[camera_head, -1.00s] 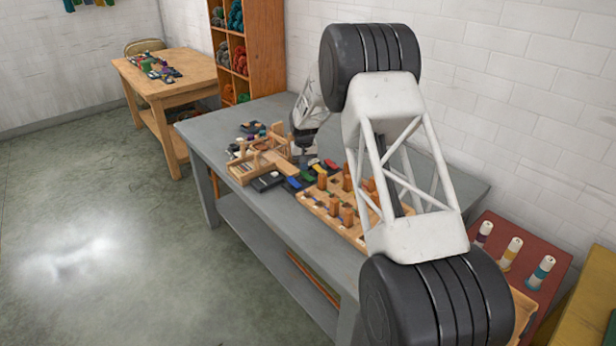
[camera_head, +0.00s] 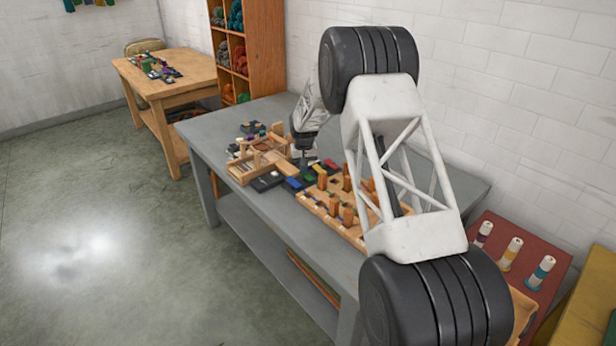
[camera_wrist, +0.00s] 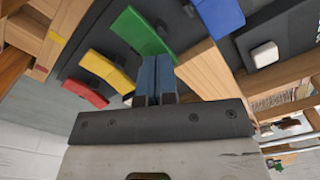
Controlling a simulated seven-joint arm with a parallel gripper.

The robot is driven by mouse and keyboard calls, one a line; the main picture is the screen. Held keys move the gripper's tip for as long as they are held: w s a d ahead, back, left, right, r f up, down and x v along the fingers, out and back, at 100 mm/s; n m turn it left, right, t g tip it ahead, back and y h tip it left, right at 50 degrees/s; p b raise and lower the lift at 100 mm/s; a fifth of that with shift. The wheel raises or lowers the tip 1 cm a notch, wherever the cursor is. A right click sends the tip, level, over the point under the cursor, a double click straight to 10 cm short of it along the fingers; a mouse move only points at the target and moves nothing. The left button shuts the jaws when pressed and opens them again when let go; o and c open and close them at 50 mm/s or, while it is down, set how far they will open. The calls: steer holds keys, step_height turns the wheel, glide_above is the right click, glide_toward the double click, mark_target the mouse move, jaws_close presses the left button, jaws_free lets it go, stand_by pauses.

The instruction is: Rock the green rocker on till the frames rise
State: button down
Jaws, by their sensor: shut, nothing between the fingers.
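The green rocker (camera_wrist: 143,31) lies in a row of coloured rockers on a dark base in the wrist view; it also shows small in the head view (camera_head: 308,176). My gripper (camera_wrist: 156,62) is shut and empty, its fingertips at the near end of the green rocker. I cannot tell whether they touch it. In the head view my gripper (camera_head: 304,160) points down just behind the row. The wooden loom with its frames (camera_head: 262,148) stands left of the rockers; I cannot make out the frames' height.
A blue rocker (camera_wrist: 219,14) sits on one side of the green one; yellow (camera_wrist: 106,70) and red (camera_wrist: 84,92) rockers on the other. A black block with a white button (camera_wrist: 265,54) is near. A wooden peg board (camera_head: 345,212) stands right of the rockers.

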steer(key=shift+f, duration=0.35)
stand_by(0.3)
steer(key=shift+r, duration=3.55)
steer(key=shift+r, duration=0.1)
